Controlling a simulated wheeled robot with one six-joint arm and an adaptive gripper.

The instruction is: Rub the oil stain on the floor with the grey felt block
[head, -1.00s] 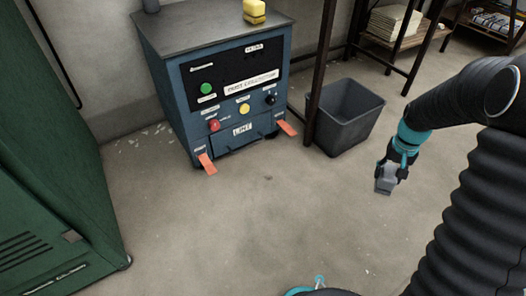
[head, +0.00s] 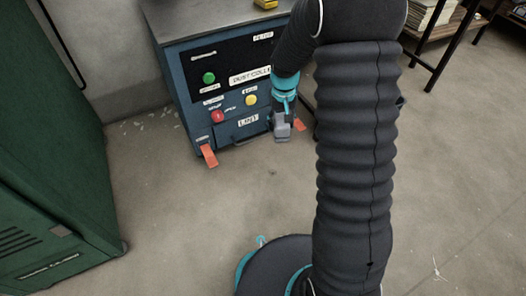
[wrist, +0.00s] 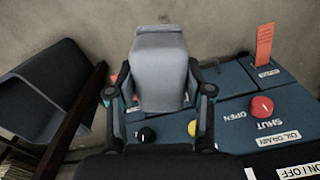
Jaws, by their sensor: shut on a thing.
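My gripper (head: 284,116) is shut on the grey felt block (head: 283,131). In the head view it hangs in front of the right part of the blue machine's front. In the wrist view the block (wrist: 160,68) sticks out between the two fingers of my gripper (wrist: 160,100). A small dark spot (head: 272,172), which looks like the oil stain, lies on the floor below the block in the head view. It shows as a faint mark (wrist: 165,18) beyond the block's end in the wrist view. The block appears clear of the floor.
The blue dust collector (head: 180,90) stands against the wall with orange tabs (head: 209,155) at its foot. A green cabinet (head: 50,150) is at the left. A grey bin (wrist: 50,85) shows in the wrist view. The middle floor is open.

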